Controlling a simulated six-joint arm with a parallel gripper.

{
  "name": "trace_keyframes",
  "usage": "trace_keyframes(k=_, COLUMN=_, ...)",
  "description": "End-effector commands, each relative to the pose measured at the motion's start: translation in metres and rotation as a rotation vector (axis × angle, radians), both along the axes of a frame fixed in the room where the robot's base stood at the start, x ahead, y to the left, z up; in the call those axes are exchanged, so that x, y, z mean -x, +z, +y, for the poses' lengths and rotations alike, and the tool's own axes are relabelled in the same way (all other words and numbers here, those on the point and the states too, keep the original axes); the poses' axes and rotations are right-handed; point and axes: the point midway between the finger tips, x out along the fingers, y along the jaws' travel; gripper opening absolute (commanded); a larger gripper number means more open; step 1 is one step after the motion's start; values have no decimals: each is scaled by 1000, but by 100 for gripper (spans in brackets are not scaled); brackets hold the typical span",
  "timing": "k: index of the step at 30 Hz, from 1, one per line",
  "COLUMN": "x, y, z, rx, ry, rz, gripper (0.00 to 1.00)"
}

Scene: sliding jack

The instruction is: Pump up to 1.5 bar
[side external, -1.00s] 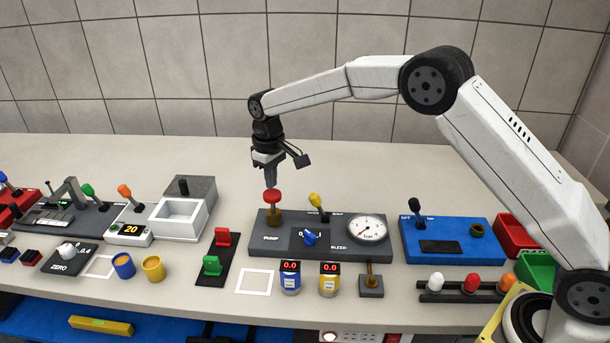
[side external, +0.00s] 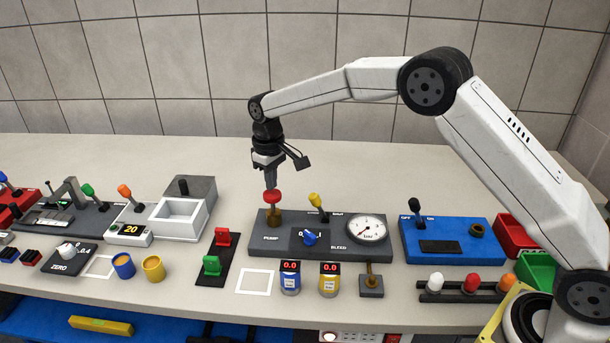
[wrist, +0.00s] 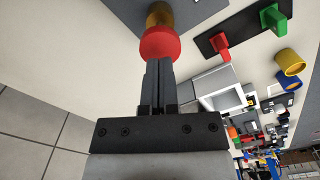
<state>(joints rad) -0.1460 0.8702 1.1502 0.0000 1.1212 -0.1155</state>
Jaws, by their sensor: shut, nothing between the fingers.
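The pump (side external: 274,215) is a brass post with a red knob (side external: 272,196) at the left of a dark grey panel (side external: 330,250). My gripper (side external: 270,186) points down with its fingertips at the top of the red knob. In the wrist view the shut fingers (wrist: 160,68) meet the red knob (wrist: 159,45), with nothing between them. The round white gauge (side external: 366,228) sits at the panel's right; its scale is too small to read. A yellow lever (side external: 315,201) stands at the panel's back, and a blue bleed knob (side external: 310,239) is in the middle.
Blue (side external: 290,277) and yellow (side external: 329,279) cylinders with red displays stand in front of the panel. Red and green clips (side external: 222,238) stand to its left, and a blue switch box (side external: 448,244) to its right. The counter behind is clear.

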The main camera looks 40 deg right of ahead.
Motion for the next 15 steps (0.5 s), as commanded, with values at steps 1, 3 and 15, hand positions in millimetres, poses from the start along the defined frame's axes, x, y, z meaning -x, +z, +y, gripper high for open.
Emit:
trace_keyframes(k=1, x=0, y=-2, z=0, rx=1, ry=0, rz=2, gripper=0)
trace_keyframes(k=3, x=0, y=-5, z=0, rx=1, ry=0, rz=2, gripper=0)
trace_keyframes(k=15, x=0, y=-19, z=0, rx=0, ry=0, rz=1, gripper=0)
